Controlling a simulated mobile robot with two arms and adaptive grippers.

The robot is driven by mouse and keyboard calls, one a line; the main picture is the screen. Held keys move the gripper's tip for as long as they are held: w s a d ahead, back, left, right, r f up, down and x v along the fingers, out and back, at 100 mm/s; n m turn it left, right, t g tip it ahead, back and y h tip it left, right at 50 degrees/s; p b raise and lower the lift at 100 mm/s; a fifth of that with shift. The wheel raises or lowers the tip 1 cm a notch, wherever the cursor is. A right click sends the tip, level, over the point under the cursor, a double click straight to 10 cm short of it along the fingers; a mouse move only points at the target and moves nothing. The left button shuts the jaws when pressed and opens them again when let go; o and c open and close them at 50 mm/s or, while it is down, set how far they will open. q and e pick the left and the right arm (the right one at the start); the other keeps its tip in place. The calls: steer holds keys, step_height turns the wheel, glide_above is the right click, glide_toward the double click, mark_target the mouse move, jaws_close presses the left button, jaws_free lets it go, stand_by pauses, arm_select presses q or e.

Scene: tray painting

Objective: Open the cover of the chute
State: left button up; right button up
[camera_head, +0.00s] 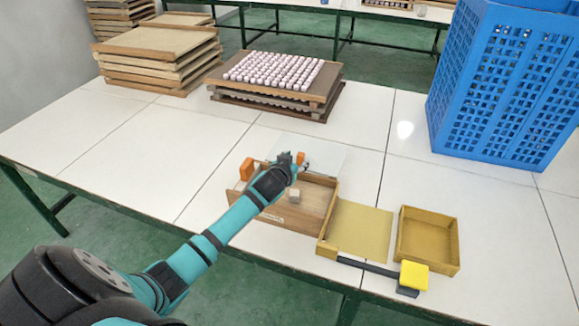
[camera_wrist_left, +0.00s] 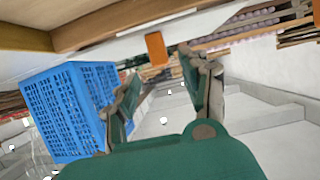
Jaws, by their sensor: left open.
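A wooden chute box (camera_head: 275,212) stands on the white table, with a small pale block (camera_head: 294,195) inside it. A clear flat panel (camera_head: 325,154), apparently the cover, lies at its back edge. One orange block (camera_head: 247,168) is at the box's back left corner and another (camera_head: 300,158) is beside my gripper. My left gripper (camera_head: 293,158) is over the back edge of the box, open. In the left wrist view its two fingers (camera_wrist_left: 162,85) are spread with nothing between them, and an orange block (camera_wrist_left: 156,48) shows beyond them. Contact cannot be told.
A flat yellow tray (camera_head: 360,230) and a shallow wooden box (camera_head: 428,240) adjoin on the right. A yellow block (camera_head: 414,275) sits on a dark bar in front. A blue crate (camera_head: 500,85) stands back right. Stacked boards (camera_head: 280,85) bear pale pieces at the back. The table's left is clear.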

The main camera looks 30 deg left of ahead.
arm_select(q)
steer(key=v, duration=0.6)
steer(key=shift+d, duration=0.1)
stand_by(0.3)
steer(key=s+d+f+m+g+h, duration=0.1)
steer(key=s+d+f+g, duration=0.1)
steer(key=s+d+f, duration=0.45)
steer(key=s+d+f+m+g, duration=0.1)
steer(key=s+d+f+g, duration=0.15)
steer(key=s, duration=0.65)
steer(key=s+d+m+g+h, duration=0.1)
steer(key=s+d+g, duration=0.25)
steer(key=s, duration=0.55)
steer(key=s+d+m+g+h, duration=0.15)
steer(key=s+d, duration=0.25)
steer(key=s, duration=0.6)
step_height(320, 180, down, 24)
steer(key=g, duration=0.1)
steer(key=s+a+f+g, duration=0.1)
steer(key=s+a+f, duration=0.1)
steer(key=s+f, duration=1.5)
steer(key=shift+s+a+f+m, duration=0.25)
steer(key=shift+a+m, duration=0.1)
